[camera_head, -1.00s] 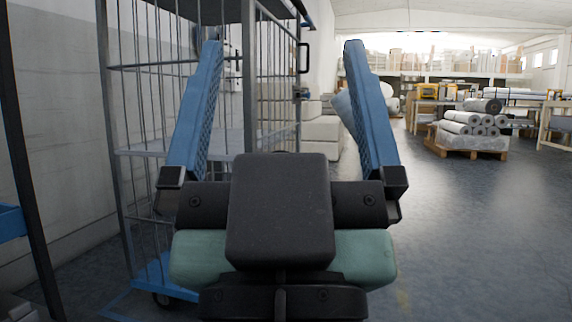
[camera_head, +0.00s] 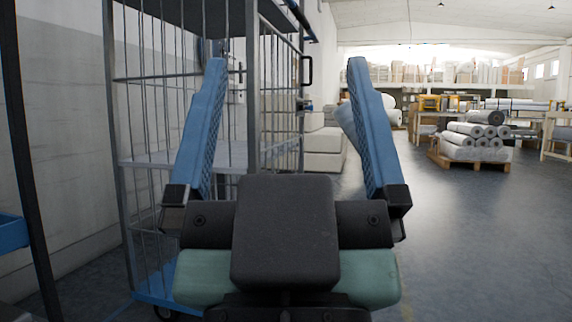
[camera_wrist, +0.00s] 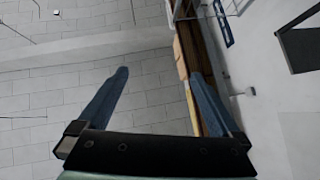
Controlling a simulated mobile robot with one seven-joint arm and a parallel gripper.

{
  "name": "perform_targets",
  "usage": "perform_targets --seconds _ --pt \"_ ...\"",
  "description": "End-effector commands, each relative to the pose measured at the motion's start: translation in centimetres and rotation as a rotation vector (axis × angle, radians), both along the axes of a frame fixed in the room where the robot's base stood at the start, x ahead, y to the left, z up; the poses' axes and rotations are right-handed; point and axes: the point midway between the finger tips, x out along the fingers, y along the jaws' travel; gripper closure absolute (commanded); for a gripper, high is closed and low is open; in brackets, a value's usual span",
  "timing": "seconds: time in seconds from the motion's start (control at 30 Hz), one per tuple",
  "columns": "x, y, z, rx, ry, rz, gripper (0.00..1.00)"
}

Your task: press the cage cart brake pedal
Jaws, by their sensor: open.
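The cage cart (camera_head: 252,110) stands at left of centre in the head view, with grey wire sides, a middle shelf and a blue base (camera_head: 160,286). A dark caster shows under its front corner. I cannot make out the brake pedal; my arm and gripper hide part of the cart's lower area. My gripper (camera_head: 286,68) is open and empty, its two blue fingers raised wide apart in front of the cart. In the wrist view, my gripper (camera_wrist: 164,82) points up towards a pale block wall and ceiling, with nothing between the fingers.
A pallet with stacked grey rolls (camera_head: 474,140) stands at the right. White blocks (camera_head: 322,150) lie behind the cart. A blue-edged item (camera_head: 10,238) and a dark post (camera_head: 22,150) are at the far left.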

Motion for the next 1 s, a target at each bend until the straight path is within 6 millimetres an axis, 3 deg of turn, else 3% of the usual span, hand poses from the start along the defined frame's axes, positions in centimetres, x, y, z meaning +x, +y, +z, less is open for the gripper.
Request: perform_targets --seconds 0.17,0.33,0.47,0.7,1.0 --pt "0.0 0.0 0.0 0.0 0.0 0.0 0.04" --pt "0.0 0.0 0.8 0.0 0.0 0.0 0.34" --pt "0.0 0.0 2.8 0.001 0.0 0.001 0.58" --pt "0.0 0.0 9.9 0.003 0.0 0.003 1.0" --pt "0.0 0.0 20.2 0.005 0.001 0.006 1.0"
